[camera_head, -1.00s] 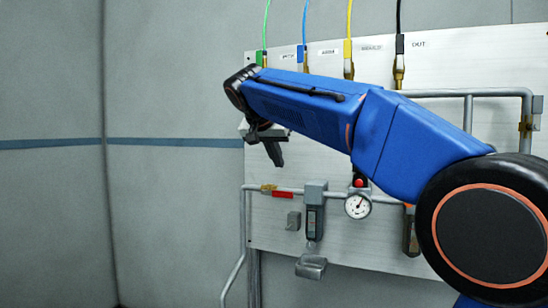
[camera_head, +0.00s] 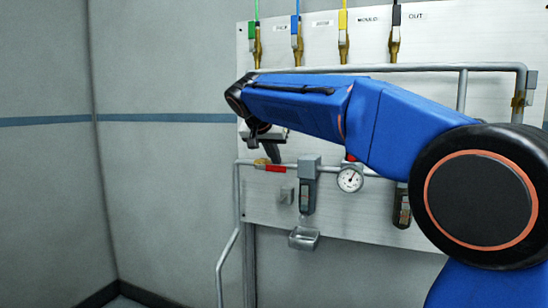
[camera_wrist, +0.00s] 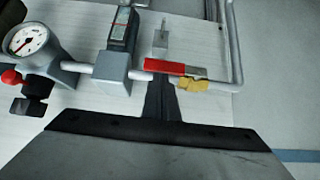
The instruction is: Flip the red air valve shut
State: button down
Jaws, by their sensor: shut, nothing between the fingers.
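The red air valve has a flat red lever (camera_head: 275,168) beside a brass body on the lower grey pipe, at the left of the panel. The lever lies along the pipe. In the wrist view the red lever (camera_wrist: 166,67) shows with a grey end piece and the brass body (camera_wrist: 193,84). My gripper (camera_head: 275,157) is shut and empty, just above the lever in the head view. In the wrist view the dark fingers of my gripper (camera_wrist: 161,82) end close by the lever; whether they touch it I cannot tell.
A filter unit (camera_head: 308,185) and a round gauge (camera_head: 350,179) sit right of the valve on the same pipe. A small grey box (camera_head: 286,196) is below the lever. Colored hoses enter fittings along the panel (camera_head: 450,40) top. The wall at left is clear.

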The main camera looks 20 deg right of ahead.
jog(key=shift+f, duration=0.1)
jog(key=shift+s+d+f+m+t+y, duration=0.25)
jog(key=shift+f+m+t+y, duration=0.15)
jog(key=shift+f+y, duration=0.1)
jog(key=shift+s+d+f+m+t+y, duration=0.1)
jog(key=shift+d+f+m+t+y, duration=0.15)
jog(key=shift+f+t+y, duration=0.2)
notch_tip(320, 180, down, 8)
jog(key=w+a+m+t+y, duration=0.1)
jog(key=a+m+t+y, duration=0.1)
jog(key=m+t+y, duration=0.3)
jog(key=shift+w+t, duration=0.2)
jog(key=shift+t, duration=0.65)
jog(key=shift+m+y, duration=0.25)
